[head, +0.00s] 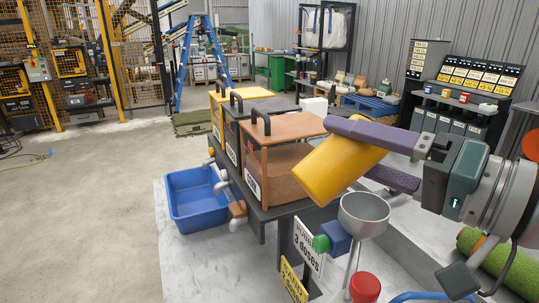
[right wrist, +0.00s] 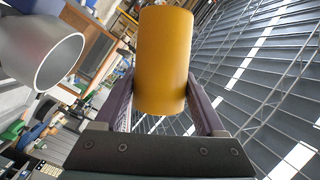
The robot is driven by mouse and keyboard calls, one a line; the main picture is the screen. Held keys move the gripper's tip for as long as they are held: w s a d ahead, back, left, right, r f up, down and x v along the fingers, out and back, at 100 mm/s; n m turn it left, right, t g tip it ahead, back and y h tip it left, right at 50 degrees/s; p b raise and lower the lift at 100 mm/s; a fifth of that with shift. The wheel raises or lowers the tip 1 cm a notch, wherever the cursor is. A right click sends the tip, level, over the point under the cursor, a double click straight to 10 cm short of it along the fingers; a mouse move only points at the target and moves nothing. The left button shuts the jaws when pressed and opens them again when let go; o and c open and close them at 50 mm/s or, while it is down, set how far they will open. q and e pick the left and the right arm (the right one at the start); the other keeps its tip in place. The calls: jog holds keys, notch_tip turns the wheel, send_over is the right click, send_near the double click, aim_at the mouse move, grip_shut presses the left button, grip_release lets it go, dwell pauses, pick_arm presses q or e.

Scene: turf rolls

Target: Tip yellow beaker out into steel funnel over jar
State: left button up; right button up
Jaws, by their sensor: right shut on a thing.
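The yellow beaker (head: 335,172) is tilted well over in the air, between the purple fingers of my right gripper (head: 350,152). In the right wrist view, the right gripper (right wrist: 162,88) has a finger on each side of the beaker (right wrist: 163,55). The steel funnel (head: 363,213) is just below and right of the beaker in the head view, its bowl facing up. A grey round rim, seemingly the funnel (right wrist: 45,55), is at left in the right wrist view. I cannot make out the jar for certain. The beaker's contents are hidden. My left gripper is not in view.
A dark bench with brown (head: 285,130) and yellow-sided boxes stands behind the beaker. A blue tub (head: 195,205) sits left of it. A sign (head: 308,247), a green-and-blue fitting (head: 333,240) and a red-topped object (head: 364,287) are close below the funnel. A green turf roll (head: 500,262) lies at right.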

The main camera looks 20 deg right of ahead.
jog(key=f+m, duration=0.1)
jog(key=m, duration=0.1)
jog(key=f+m+t+b, duration=0.1)
jog(key=m, duration=0.1)
jog(key=shift+d+b, duration=0.3)
jog(key=shift+d, duration=0.1)
jog(key=m+t+b, duration=0.1)
jog(key=m, duration=0.1)
jog(key=d+m+b, duration=0.1)
jog(key=m, duration=0.1)
jog(key=shift+w+t, duration=0.1)
jog(key=shift+t, duration=0.3)
jog(key=m, duration=0.2)
jog(key=m+t+h+b, duration=0.1)
jog(key=shift+d+r+m, duration=0.1)
jog(key=shift+d+m, duration=0.25)
jog(key=shift+m, duration=0.05)
